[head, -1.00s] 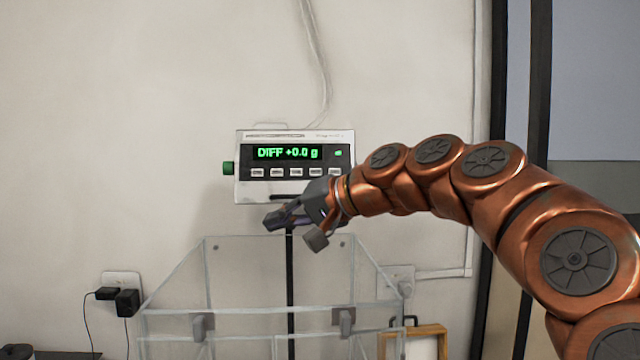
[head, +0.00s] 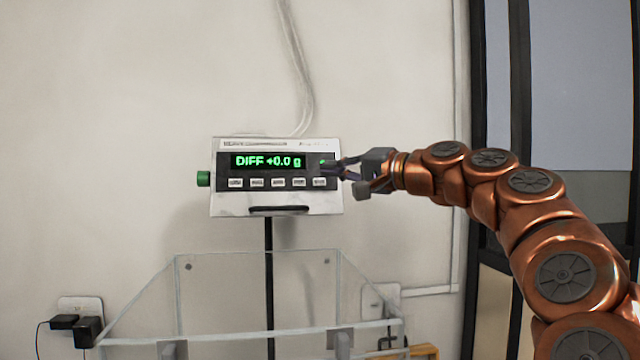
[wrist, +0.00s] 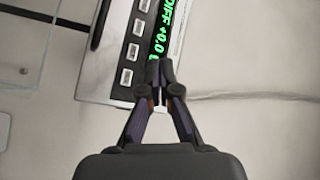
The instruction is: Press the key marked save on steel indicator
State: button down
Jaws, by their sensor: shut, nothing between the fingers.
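The steel indicator (head: 232,204) stands on a dark post against the wall in the head view. Its green display (head: 268,161) reads "DIFF +0.0 g". Below the display is a row of several pale keys (head: 277,183); their labels are too small to read. My gripper (head: 335,168) is shut and empty, its fingertips at the right end of the indicator's face, near the display's edge and above the rightmost key (head: 319,183). In the wrist view the closed fingertips (wrist: 159,68) overlap the end of the display, beside the keys (wrist: 127,76). I cannot tell whether they touch the face.
A clear-walled box (head: 230,295) stands below and in front of the indicator. A green knob (head: 203,178) sticks out at the indicator's left side. A wall socket with black plugs (head: 85,330) is at lower left.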

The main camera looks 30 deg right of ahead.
aim_at(325, 179)
jog(key=shift+w, duration=0.15)
jog(key=shift+w+d+f+p, duration=0.15)
jog(key=shift+w+d+f, duration=0.35)
jog(key=shift+w, duration=0.75)
jog(key=shift+w+d+f+p, duration=0.1)
jog(key=shift+w+d+f, duration=0.35)
jog(key=shift+w, duration=0.75)
jog(key=shift+w+d+f+p, duration=0.2)
jog(key=shift+w+d, duration=0.5)
jog(key=shift+w, duration=0.55)
jog(key=shift+w+f, duration=0.1)
jog(key=shift+w, duration=0.05)
jog(key=shift+w+d+f, duration=0.1)
jog(key=shift+w+d, duration=0.05)
jog(key=shift+w, duration=0.1)
jog(key=shift+w+d+f, duration=0.1)
jog(key=shift+w+d, duration=0.05)
jog(key=shift+w, duration=0.15)
jog(key=shift+s, duration=0.15)
jog(key=shift+s+a+r, duration=0.25)
jog(key=shift+s+a, duration=0.1)
jog(key=shift+s, duration=0.2)
